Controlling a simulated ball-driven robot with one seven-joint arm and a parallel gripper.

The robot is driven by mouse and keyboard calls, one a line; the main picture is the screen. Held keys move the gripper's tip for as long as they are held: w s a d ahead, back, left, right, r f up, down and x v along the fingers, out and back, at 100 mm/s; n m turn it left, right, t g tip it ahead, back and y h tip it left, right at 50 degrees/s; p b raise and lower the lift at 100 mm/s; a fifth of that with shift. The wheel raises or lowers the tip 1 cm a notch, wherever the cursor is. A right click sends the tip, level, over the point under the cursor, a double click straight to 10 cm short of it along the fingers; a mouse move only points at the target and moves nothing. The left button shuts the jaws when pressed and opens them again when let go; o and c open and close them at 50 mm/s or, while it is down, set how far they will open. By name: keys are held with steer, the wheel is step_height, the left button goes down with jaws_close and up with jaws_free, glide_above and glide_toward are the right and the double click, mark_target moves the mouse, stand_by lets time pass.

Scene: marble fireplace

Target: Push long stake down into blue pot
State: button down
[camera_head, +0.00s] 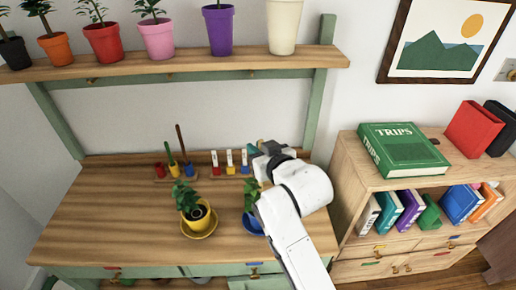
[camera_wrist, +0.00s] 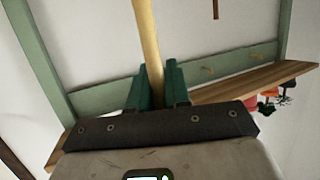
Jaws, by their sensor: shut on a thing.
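A long tan wooden stake (camera_wrist: 148,40) stands between the dark green fingers of my gripper (camera_wrist: 156,88) in the wrist view. My gripper is shut on it. In the head view my gripper (camera_head: 257,147) is above the back right of the wooden bench, and the stake cannot be made out there. The blue pot (camera_head: 254,226), with a green plant (camera_head: 252,196), stands near the bench's front right. My arm hides its right side. Whether the stake's lower end is in the pot's soil cannot be seen.
A yellow pot (camera_head: 199,218) with a plant stands left of the blue pot. Behind are a rack with sticks (camera_head: 180,150) and coloured labelled pieces (camera_head: 229,160). A shelf (camera_head: 170,65) of pots hangs above. A bookcase (camera_head: 400,177) stands at right. The bench's left is clear.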

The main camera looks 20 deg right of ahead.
steer(key=shift+f+b, duration=0.55)
steer(key=shift+f, duration=0.65)
stand_by(0.5)
steer(key=shift+f, duration=0.3)
steer(key=shift+f+b, duration=0.5)
steer(key=shift+f, duration=0.2)
stand_by(0.4)
steer(key=c, duration=1)
jaws_free()
steer(key=shift+s+r, duration=0.1)
steer(key=b+v, duration=0.1)
steer(key=v, duration=0.9)
steer(key=shift+s, duration=0.35)
steer(key=shift+r, duration=0.1)
